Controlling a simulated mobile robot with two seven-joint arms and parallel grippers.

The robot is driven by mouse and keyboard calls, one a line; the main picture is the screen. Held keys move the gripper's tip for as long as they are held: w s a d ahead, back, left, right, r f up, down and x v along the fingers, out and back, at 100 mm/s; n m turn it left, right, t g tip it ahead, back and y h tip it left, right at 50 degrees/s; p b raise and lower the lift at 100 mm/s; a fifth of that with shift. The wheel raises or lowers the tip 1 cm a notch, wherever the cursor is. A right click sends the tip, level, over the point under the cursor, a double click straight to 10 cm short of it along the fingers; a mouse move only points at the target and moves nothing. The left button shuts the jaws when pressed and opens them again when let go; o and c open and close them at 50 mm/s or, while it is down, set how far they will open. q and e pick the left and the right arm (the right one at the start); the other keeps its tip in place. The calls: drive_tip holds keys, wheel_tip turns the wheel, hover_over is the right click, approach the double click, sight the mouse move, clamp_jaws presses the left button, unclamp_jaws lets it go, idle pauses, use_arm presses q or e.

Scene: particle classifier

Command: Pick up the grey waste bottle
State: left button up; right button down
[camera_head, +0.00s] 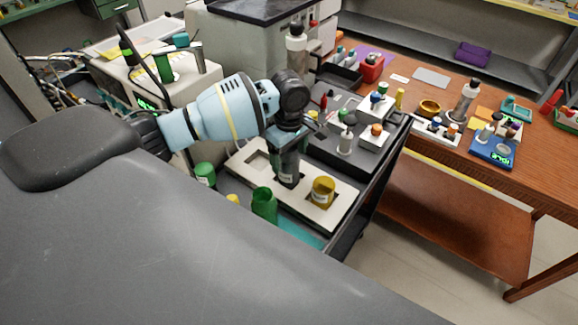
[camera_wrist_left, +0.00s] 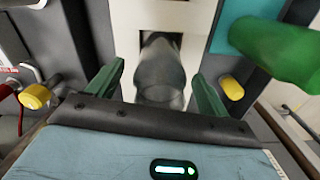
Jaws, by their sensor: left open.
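The grey waste bottle (camera_head: 287,168) stands in a cutout of the white rack (camera_head: 300,203) on the dark cart, partly covered from above by my arm in the head view. My left gripper (camera_head: 289,132) is right over it, pointing down. In the left wrist view, the grey bottle (camera_wrist_left: 160,72) is between the two green fingers of the left gripper (camera_wrist_left: 157,80). The fingers are apart, with a visible gap on each side of the bottle. The bottle's lower part is hidden. My right gripper is not in view.
A yellow-brown bottle (camera_head: 323,189) sits in the rack's right cutout; a left cutout is empty. A green bottle (camera_head: 264,203) stands at the rack's near edge. A grey tray with small vials (camera_head: 345,142) is behind. A brown table (camera_head: 440,90) stands to the right.

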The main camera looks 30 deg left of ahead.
use_arm(q)
drive_tip(key=shift+c, duration=0.5)
drive_tip(key=c, duration=1)
wheel_tip(320, 180, up, 10)
drive_tip(key=shift+c, duration=0.2)
